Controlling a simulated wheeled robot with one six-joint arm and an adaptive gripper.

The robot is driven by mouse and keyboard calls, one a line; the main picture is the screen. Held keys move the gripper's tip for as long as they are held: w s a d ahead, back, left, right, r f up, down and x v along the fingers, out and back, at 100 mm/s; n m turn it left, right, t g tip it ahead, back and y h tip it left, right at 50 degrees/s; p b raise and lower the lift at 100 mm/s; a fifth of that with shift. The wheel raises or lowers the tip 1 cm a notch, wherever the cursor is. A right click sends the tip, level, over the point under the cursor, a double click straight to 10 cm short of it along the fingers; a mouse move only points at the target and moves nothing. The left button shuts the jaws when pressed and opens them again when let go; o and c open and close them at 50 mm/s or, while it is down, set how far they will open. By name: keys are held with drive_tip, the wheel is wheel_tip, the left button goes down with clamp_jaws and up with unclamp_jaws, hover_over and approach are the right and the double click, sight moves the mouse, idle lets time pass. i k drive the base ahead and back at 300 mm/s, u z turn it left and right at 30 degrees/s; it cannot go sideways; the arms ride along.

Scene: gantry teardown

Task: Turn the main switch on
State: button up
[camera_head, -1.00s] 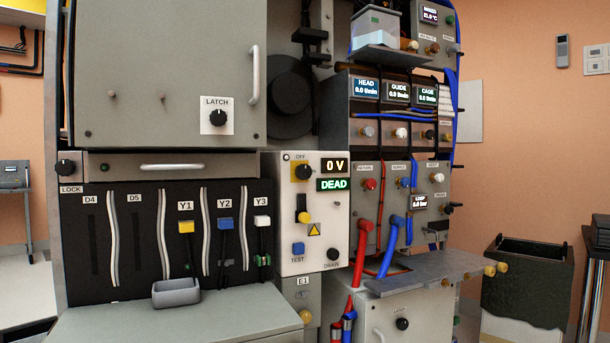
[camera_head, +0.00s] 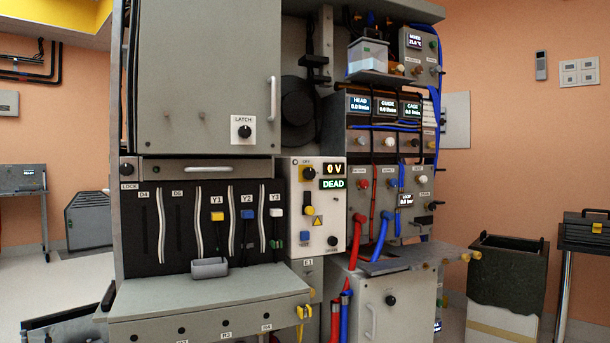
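The white switch panel (camera_head: 317,228) stands upright in the middle of the cabinet. Near its top left is a rotary knob (camera_head: 308,174), black with a yellow part, under a small label that reads OFF in the earlier frame. Beside it one display reads 0 V (camera_head: 334,170) and a green one reads DEAD (camera_head: 333,184). Lower on the panel are a yellow-and-black lever (camera_head: 309,206), a blue TEST button (camera_head: 304,236) and a black DRAIN knob (camera_head: 332,241). My gripper is not in view, and nothing covers the panel.
A grey ledge (camera_head: 200,290) juts out below the left bay, with a small grey tray (camera_head: 209,268) on it. Red and blue hoses (camera_head: 381,232) and a grey shelf (camera_head: 400,260) protrude right of the panel. A dark bin (camera_head: 511,270) stands at the right.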

sight(308, 173)
drive_tip(key=u, duration=0.2)
drive_tip(key=i, duration=1.05)
drive_tip(key=z, duration=0.75)
